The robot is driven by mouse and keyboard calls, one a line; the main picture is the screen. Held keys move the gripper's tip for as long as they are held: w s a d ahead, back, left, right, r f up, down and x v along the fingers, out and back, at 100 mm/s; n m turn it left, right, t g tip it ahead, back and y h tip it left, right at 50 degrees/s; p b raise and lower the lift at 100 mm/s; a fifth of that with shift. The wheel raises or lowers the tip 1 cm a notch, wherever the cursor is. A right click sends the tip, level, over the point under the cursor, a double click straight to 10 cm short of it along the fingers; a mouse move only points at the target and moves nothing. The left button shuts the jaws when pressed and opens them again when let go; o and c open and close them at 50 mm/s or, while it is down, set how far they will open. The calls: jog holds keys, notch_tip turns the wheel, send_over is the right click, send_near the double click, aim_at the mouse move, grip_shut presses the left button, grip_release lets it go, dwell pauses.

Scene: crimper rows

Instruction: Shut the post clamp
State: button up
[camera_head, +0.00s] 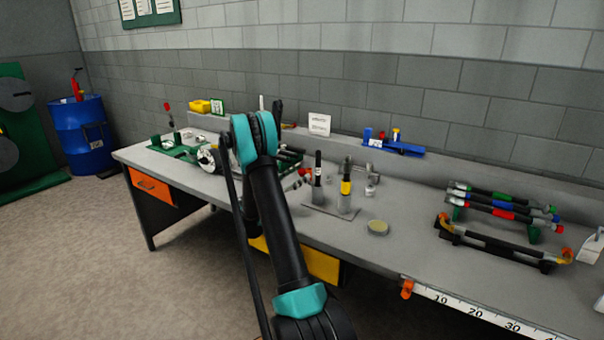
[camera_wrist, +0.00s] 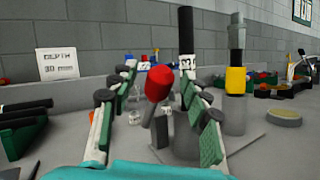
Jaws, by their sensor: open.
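The post clamp is a grey cylindrical holder (camera_wrist: 192,137) on a flat plate, with a black post (camera_wrist: 186,32) standing upright in it. In the head view the black post (camera_head: 318,170) stands at the bench's middle. Its lever has a red tip (camera_wrist: 159,88) on a grey arm and stands out toward my camera. The red tip also shows in the head view (camera_head: 302,172). My gripper (camera_wrist: 158,80) is open, its green-padded fingers on either side of the lever. I cannot tell whether they touch it. In the head view my arm partly hides my gripper (camera_head: 289,158).
A second holder with a yellow-banded post (camera_head: 346,186) stands just right on the same plate. A round tan disc (camera_head: 378,227) lies nearby. A rack of coloured tools (camera_head: 500,205) is farther right. A depth sign (camera_wrist: 57,64) stands behind, left. Bench front near the disc is clear.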

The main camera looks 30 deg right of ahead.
jog(key=v, duration=1)
jog(key=shift+a, duration=0.2)
